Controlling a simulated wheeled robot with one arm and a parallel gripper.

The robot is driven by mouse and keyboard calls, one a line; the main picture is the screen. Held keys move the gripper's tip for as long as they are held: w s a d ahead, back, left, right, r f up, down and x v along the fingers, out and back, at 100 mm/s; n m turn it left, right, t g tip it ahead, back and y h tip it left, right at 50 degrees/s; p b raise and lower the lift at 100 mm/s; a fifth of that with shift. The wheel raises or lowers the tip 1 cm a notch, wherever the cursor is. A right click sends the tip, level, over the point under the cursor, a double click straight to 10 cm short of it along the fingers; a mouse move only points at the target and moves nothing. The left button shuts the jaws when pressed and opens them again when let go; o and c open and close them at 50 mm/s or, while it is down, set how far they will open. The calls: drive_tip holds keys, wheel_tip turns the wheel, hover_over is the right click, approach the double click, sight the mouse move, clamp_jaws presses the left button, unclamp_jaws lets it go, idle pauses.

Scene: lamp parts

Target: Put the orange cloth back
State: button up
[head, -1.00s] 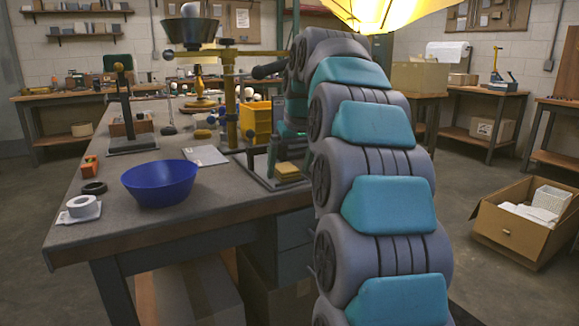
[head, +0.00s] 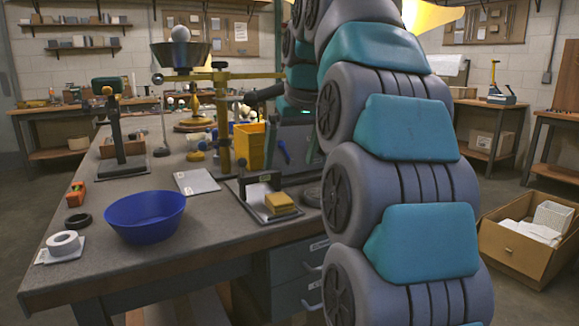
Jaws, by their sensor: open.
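A folded yellow-orange pad (head: 282,203), which may be the cloth, lies on a small dark-framed tray (head: 262,213) near the bench's right edge. I cannot tell whether it is cloth or sponge.
A blue bowl (head: 146,216), a white tape roll (head: 63,244) and a black ring (head: 78,221) stand at the bench's front left. A yellow bin (head: 249,146) and brass stand (head: 222,120) are behind. A cardboard box (head: 515,250) is on the right floor.

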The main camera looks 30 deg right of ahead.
drive_tip(key=shift+s+r, duration=0.3)
drive_tip(key=shift+r, duration=0.2)
drive_tip(key=shift+a, duration=0.1)
drive_tip(key=s+a+f+g, duration=0.2)
drive_tip(key=s+a+f, duration=0.35)
drive_tip(key=f, duration=0.35)
drive_tip(key=s+a+f+g, duration=0.1)
drive_tip(key=s+a+f, duration=0.3)
drive_tip(key=s+f, duration=0.3)
drive_tip(key=s+a+f+n+g, duration=0.1)
drive_tip(key=s+a+f+g, duration=0.2)
drive_tip(key=s+f, duration=1.5)
drive_tip(key=shift+s+a+f, duration=0.35)
drive_tip(key=shift+s+a, duration=0.05)
